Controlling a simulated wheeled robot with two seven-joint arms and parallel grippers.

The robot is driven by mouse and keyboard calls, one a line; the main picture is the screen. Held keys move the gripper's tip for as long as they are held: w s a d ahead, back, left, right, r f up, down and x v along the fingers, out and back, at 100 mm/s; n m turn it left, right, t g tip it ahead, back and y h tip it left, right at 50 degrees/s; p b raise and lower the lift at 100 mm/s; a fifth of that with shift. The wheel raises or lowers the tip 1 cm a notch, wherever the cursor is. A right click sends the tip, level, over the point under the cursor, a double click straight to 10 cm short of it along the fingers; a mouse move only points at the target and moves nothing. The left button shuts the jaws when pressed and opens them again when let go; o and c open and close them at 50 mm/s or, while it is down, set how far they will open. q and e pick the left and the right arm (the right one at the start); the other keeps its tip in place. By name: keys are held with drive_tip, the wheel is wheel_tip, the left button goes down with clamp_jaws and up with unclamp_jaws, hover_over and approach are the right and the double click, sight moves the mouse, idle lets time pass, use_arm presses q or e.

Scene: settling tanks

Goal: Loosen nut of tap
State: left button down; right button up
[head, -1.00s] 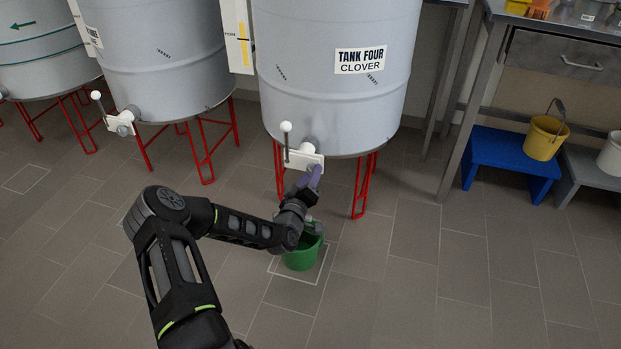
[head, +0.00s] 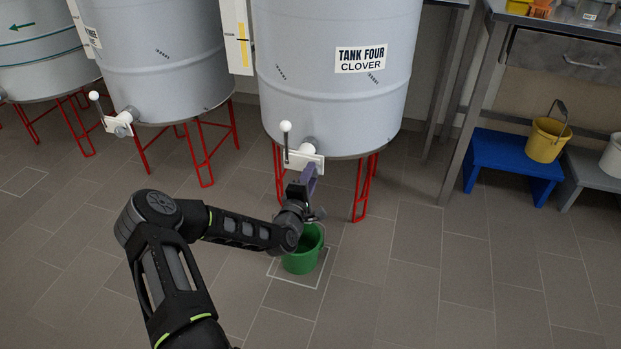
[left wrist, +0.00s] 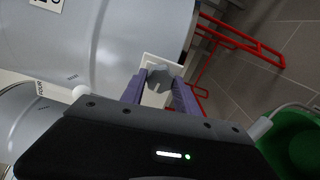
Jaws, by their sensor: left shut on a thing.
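The tap (head: 304,160) of tank four (head: 335,110) is a white gate with an upright lever topped by a white ball (head: 285,127). My left gripper (head: 310,171) is at the tap's front, with its purple fingers pointing up to it. In the left wrist view a grey nut (left wrist: 158,88) on the tap sits between the two purple fingers, and the left gripper (left wrist: 160,84) is shut on it. The fingers hide part of the nut. My right gripper shows in no view.
A green bucket (head: 302,257) stands on a marked floor square below the tap. Red stand legs (head: 362,188) are close by. Another tank's tap (head: 122,124) is to the left. A blue step (head: 508,165) with a yellow bucket (head: 545,139) is at the right.

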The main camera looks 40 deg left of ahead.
use_arm(q)
drive_tip(key=shift+n, duration=0.6)
drive_tip(key=c, duration=0.9)
unclamp_jaws()
drive_tip(key=shift+s, duration=0.15)
drive_tip(key=p+v, duration=0.2)
drive_tip(key=v, duration=0.5)
drive_tip(key=shift+s, duration=0.3)
drive_tip(key=shift+d, duration=0.15)
